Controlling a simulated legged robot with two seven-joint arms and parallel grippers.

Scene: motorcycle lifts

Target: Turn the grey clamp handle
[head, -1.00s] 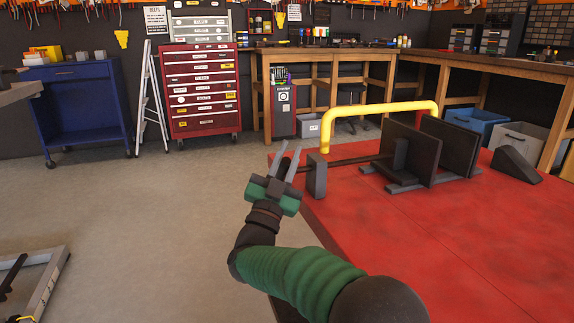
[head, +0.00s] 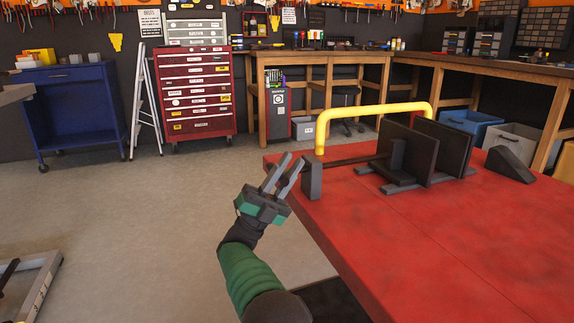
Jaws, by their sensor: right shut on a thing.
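The clamp stands on the red lift table (head: 420,235). Its dark rod (head: 350,160) runs left from the dark upright plates (head: 415,150) through a grey block (head: 312,180) at the table's left edge. My right gripper (head: 290,161) is just left of that block, fingers pointing up and slightly right. It is shut on the grey clamp handle (head: 296,167) at the rod's outer end. The fingers hide most of the handle, so its angle cannot be told. My left gripper is not in view.
A dark wedge (head: 510,164) lies at the table's far right. Open floor (head: 140,230) lies left of the table. A red tool chest (head: 198,95) and wooden workbenches (head: 325,58) stand behind.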

